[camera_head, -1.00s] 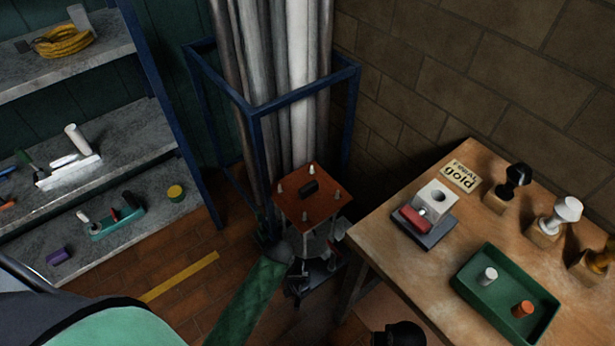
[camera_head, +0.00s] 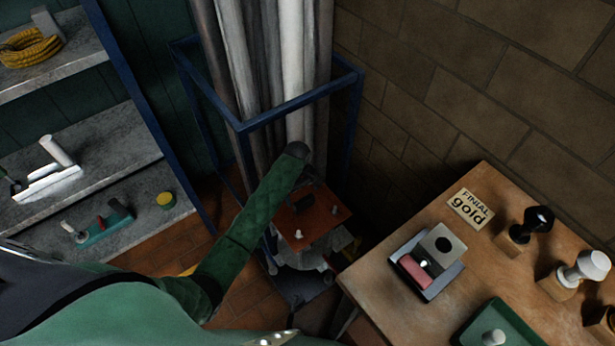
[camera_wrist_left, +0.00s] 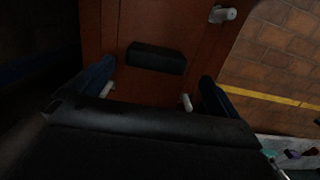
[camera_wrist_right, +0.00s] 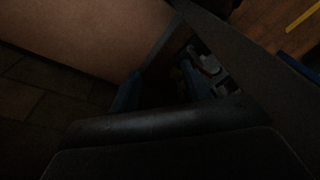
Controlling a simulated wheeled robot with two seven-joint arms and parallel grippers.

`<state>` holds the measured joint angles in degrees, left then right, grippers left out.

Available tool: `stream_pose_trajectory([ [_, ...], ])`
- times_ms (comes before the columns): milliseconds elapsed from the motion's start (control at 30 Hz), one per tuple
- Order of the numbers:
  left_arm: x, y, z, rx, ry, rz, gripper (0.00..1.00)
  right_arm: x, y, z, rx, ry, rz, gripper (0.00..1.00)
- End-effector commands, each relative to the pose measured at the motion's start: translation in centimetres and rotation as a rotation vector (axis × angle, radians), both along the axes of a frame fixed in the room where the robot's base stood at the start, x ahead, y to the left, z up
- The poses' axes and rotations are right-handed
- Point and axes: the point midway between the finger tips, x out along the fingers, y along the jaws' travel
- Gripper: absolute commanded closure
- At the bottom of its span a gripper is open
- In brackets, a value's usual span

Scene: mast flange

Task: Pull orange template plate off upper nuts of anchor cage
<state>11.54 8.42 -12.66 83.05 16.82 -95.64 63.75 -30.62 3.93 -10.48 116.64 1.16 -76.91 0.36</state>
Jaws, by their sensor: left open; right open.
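The orange template plate (camera_head: 322,222) lies level on top of the anchor cage (camera_head: 300,260), beside the blue rack. Pale stud ends (camera_wrist_left: 222,14) stick up through it, and a black block-like handle (camera_wrist_left: 155,58) sits on its top. My left gripper (camera_wrist_left: 155,90) is open above the plate. In the left wrist view its two blue fingers are spread wide, with the handle just ahead of the gap between them. In the head view my left arm hides the plate's far left part. My right gripper (camera_wrist_right: 158,88) is open and empty in the dark right wrist view, near a plain tan surface.
The blue rack (camera_head: 240,125) with tall grey pipes stands right behind the cage. A wooden table (camera_head: 375,290) on the right holds a small block fixture (camera_head: 428,265), a gold sign (camera_head: 470,208), finials and a green tray (camera_head: 500,325). Shelves (camera_head: 100,160) stand left.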

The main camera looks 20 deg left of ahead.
Motion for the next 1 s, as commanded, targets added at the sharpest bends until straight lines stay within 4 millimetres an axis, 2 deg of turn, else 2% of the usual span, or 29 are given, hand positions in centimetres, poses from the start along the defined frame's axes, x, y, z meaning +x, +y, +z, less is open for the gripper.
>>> stream_pose_trajectory([
  [67,0.0,0.0,-0.2,0.0,0.003,0.003,0.0,0.1,0.0,0.1,0.0,-0.002,0.0,0.53],
  [167,0.0,-0.1,-0.7,0.0,0.003,0.004,0.0,-0.6,0.0,-0.2,0.001,0.005,0.0,0.53],
  [300,-0.2,-0.2,-2.4,0.001,0.004,0.003,0.0,-2.7,0.1,-1.9,-0.001,0.038,0.001,0.53],
  [400,-0.3,-0.4,-3.8,0.001,0.004,0.003,0.0,-3.1,0.0,-3.1,-0.001,0.043,0.0,0.53],
  [700,-0.6,-0.7,-7.0,0.001,0.002,0.003,0.0,-1.8,-0.3,-4.7,-0.005,0.018,0.0,0.53],
  [1000,-0.6,-0.7,-7.7,0.0,0.0,0.002,0.0,-1.8,-0.4,-5.2,-0.007,0.02,0.0,0.53],
])
